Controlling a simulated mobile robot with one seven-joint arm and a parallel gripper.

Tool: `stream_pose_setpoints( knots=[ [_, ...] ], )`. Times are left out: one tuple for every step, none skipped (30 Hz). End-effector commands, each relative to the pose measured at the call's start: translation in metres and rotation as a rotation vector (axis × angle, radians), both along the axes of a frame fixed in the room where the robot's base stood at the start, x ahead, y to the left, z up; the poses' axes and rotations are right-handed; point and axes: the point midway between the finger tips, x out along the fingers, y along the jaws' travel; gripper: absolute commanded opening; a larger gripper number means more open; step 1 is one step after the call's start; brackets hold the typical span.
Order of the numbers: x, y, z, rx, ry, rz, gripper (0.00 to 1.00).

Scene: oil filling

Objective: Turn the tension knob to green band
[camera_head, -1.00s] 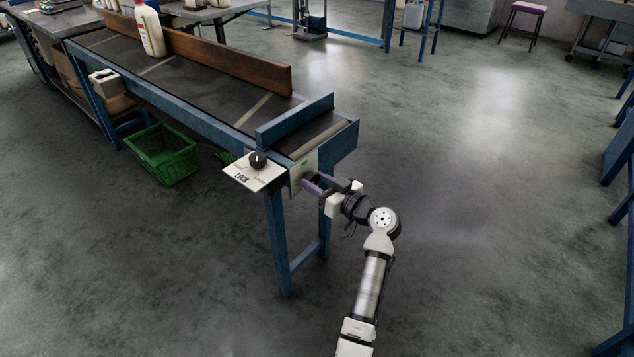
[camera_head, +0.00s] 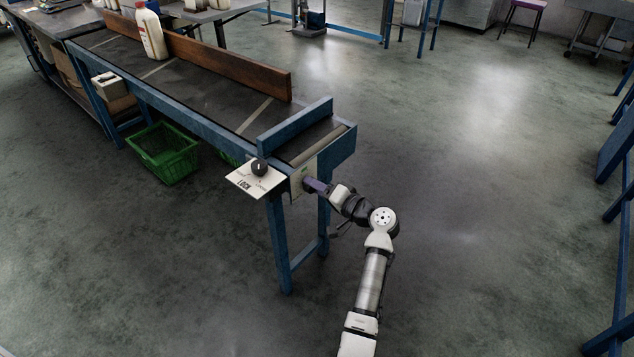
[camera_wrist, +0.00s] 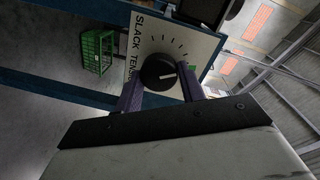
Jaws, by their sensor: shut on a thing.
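The tension knob (camera_wrist: 158,70) is black and round with a white pointer mark, on a white plate (camera_wrist: 143,47) with tick marks and the words SLACK and TENSION, the latter partly hidden. Its pointer points right in the wrist view, roughly toward a small green patch (camera_wrist: 192,68) partly covered by a finger. My gripper (camera_wrist: 161,84) is shut on the knob, one purple finger on each side. In the head view my gripper (camera_head: 316,187) reaches the plate on the conveyor's end, and the knob is hidden there.
A LOCK plate (camera_head: 253,182) with its own black knob (camera_head: 259,168) juts from the corner of the conveyor (camera_head: 205,90), close to my gripper. A green crate (camera_head: 166,156) stands on the floor beneath.

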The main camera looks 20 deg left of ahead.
Motion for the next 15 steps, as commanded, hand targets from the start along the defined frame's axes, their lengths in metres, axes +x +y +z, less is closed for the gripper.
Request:
stream_pose_setpoints(
  knots=[
    [0.001, -0.0002, 0.0043, 0.015, 0.04, -0.002, 0.17],
    [0.0011, -0.0002, 0.0043, 0.026, 0.067, -0.002, 0.17],
    [0.0011, -0.0001, 0.0045, 0.039, 0.102, -0.002, 0.17],
    [0.0012, -0.0002, 0.0045, 0.047, 0.127, -0.002, 0.17],
    [0.0012, -0.0002, 0.0043, 0.057, 0.153, -0.001, 0.17],
    [0.0014, -0.0001, 0.004, 0.069, 0.186, -0.002, 0.17],
    [0.0014, -0.0002, 0.0039, 0.076, 0.209, -0.002, 0.17],
    [0.0016, -0.0002, 0.0039, 0.085, 0.231, -0.002, 0.17],
    [0.0016, -0.0002, 0.0037, 0.096, 0.261, -0.002, 0.17],
    [0.0017, -0.0003, 0.0034, 0.103, 0.283, -0.002, 0.17],
    [0.0017, -0.0003, 0.0032, 0.112, 0.304, -0.002, 0.17],
    [0.0017, -0.0003, 0.0031, 0.122, 0.33, -0.002, 0.17],
    [0.0017, -0.0003, 0.0031, 0.127, 0.347, -0.001, 0.17],
    [0.0018, -0.0004, 0.003, 0.134, 0.365, -0.001, 0.17],
    [0.0018, -0.0004, 0.0027, 0.142, 0.386, -0.002, 0.17]
  ],
)
